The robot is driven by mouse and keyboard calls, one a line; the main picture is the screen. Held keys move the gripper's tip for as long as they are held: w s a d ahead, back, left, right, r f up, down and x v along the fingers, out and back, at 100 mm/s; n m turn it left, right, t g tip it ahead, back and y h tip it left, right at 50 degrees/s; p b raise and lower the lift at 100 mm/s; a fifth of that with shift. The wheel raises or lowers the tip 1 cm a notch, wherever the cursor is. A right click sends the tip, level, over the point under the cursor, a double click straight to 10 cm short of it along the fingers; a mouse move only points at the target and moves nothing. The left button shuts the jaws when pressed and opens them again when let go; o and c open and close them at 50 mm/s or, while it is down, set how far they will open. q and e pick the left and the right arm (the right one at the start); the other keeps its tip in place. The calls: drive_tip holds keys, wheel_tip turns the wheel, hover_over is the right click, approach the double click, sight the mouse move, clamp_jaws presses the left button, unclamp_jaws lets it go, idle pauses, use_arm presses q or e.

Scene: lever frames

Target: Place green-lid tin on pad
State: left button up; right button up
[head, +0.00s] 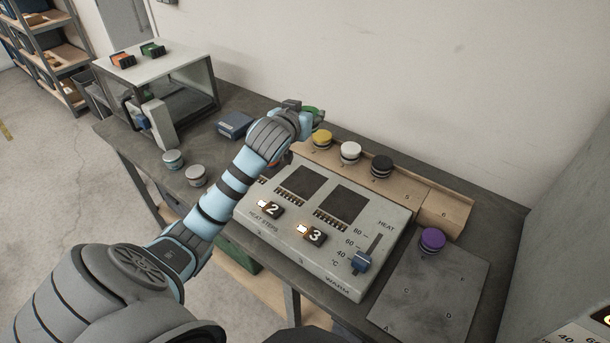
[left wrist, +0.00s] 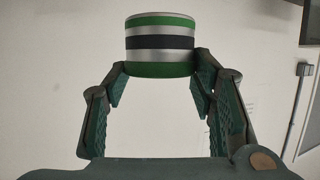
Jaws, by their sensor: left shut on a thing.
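The green-lid tin (head: 316,115) is partly hidden by my left gripper (head: 303,112) in the head view, above the back of the bench. In the left wrist view the tin (left wrist: 160,42) shows green, silver and dark bands. My left gripper (left wrist: 160,70) is shut on its lower part, one finger on each side. Two dark square pads (head: 303,185) (head: 342,204) lie bare on the grey warmer. A flat grey lettered plate (head: 425,290) lies right of the warmer. My right gripper is not in view.
Tins with yellow (head: 322,139), white (head: 350,151) and black (head: 381,166) lids stand on a numbered tan rack (head: 420,200). A purple-lid tin (head: 432,240) stands at the plate's back edge. The warmer has a blue slider (head: 361,262). Two grey-blue tins (head: 173,159) (head: 196,175) stand left.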

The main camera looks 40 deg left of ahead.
use_arm(q)
drive_tip(key=f+b, duration=0.1)
drive_tip(key=f, duration=0.5)
drive_tip(key=f+b, duration=0.2)
drive_tip(key=f, duration=0.5)
drive_tip(key=f+b, duration=0.1)
drive_tip(key=f, duration=0.5)
drive_tip(key=shift+s+a+f, duration=0.15)
drive_tip(key=shift+a+f, duration=0.1)
drive_tip(key=shift+f, duration=0.1)
drive_tip(key=o, duration=1.2)
drive_tip(key=p+v, duration=0.2)
drive_tip(key=v, duration=1)
drive_tip(key=shift+d+r, duration=0.1)
drive_tip(key=shift+d, duration=0.1)
